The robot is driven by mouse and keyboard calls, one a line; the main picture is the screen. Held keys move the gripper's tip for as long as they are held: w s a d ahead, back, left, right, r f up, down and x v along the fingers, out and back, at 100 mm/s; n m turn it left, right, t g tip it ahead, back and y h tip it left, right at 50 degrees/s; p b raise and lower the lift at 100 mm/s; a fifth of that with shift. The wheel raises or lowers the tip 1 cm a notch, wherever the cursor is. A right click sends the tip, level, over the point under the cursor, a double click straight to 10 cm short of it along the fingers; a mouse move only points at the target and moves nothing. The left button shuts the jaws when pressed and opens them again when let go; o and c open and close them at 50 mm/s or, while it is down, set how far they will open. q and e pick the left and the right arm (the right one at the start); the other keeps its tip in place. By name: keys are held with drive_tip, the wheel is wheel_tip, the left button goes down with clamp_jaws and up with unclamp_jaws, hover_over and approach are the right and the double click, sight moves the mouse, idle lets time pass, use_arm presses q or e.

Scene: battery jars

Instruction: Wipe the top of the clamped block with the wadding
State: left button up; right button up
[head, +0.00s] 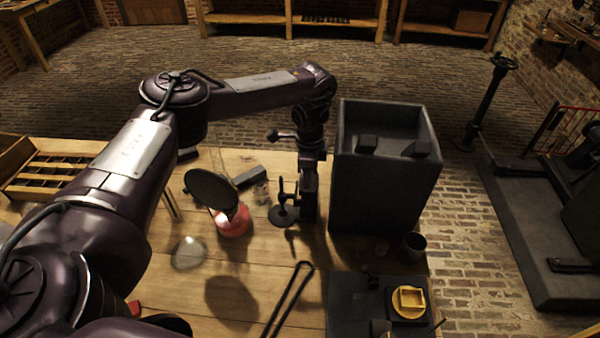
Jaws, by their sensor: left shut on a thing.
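My left gripper (308,208) points down over the table, just left of the tall dark box. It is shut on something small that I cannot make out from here. A small dark stand with a round base (284,215) is right beside it; I cannot tell if they touch. My right gripper is not in view.
The tall dark box (384,190) stands close right of the gripper. A tilted black disc (211,189) stands above a red-based glass vessel (233,222). Long dark tongs (288,298) lie in front. A small cup (414,244) and a wooden rack (50,177) flank the table.

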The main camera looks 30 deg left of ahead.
use_arm(q)
drive_tip(key=shift+w+d+f, duration=0.15)
drive_tip(key=shift+d+f, duration=0.1)
drive_tip(key=shift+d, duration=0.5)
drive_tip(key=shift+c, duration=0.6)
drive_tip(key=shift+r, duration=0.1)
drive_tip(key=shift+w+r+p, duration=0.2)
drive_tip(key=shift+r+p, duration=0.35)
drive_tip(key=shift+p, duration=0.05)
wheel_tip(320, 180, up, 5)
drive_tip(key=p, duration=0.4)
drive_tip(key=shift+a+f, duration=0.1)
wheel_tip(320, 180, up, 3)
drive_tip(key=p, duration=0.2)
drive_tip(key=shift+p, duration=0.3)
